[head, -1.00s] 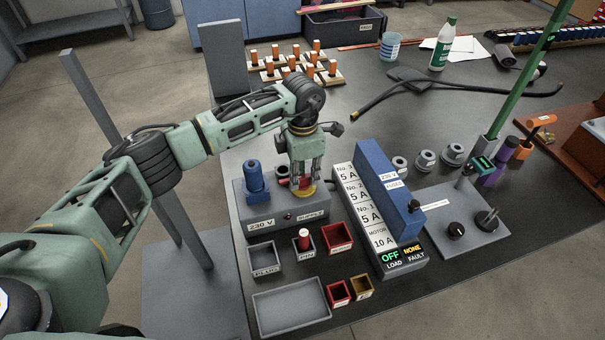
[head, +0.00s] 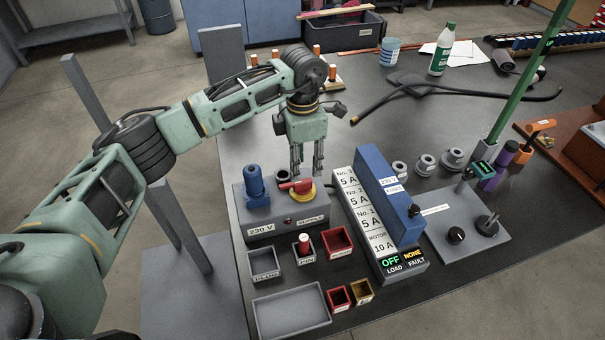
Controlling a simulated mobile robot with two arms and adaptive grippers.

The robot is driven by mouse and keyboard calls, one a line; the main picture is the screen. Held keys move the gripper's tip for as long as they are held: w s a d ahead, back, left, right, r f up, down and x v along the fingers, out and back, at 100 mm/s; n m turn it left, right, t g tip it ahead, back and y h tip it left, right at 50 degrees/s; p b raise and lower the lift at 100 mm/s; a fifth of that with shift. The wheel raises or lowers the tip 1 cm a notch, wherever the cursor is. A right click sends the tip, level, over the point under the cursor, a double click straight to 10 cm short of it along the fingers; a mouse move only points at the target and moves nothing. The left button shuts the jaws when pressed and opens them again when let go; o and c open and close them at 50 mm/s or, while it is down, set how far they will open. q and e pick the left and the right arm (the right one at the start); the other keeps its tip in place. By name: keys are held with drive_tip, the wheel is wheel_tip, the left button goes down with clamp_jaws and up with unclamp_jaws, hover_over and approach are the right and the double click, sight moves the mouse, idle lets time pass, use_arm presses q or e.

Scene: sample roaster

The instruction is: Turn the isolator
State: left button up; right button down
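The isolator is a red handle (head: 295,186) on a yellow round plate (head: 306,195), on top of the grey box (head: 287,216) labelled "230 V" and "SUPPLY". The handle points to the left in the picture, across the box. My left gripper (head: 307,170) hangs just above and behind the handle, fingers pointing down and apart, with nothing between them. It looks clear of the handle. My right gripper is not in view.
A blue cylindrical plug (head: 256,186) stands on the same box, left of the isolator. The fuse panel (head: 382,222) right of it reads "OFF" and "NONE". Small bins and a grey tray (head: 292,312) lie in front.

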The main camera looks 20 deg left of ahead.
sight(303, 181)
use_arm(q)
wheel_tip(303, 181, up, 5)
drive_tip(key=shift+r, duration=0.2)
idle(0.5)
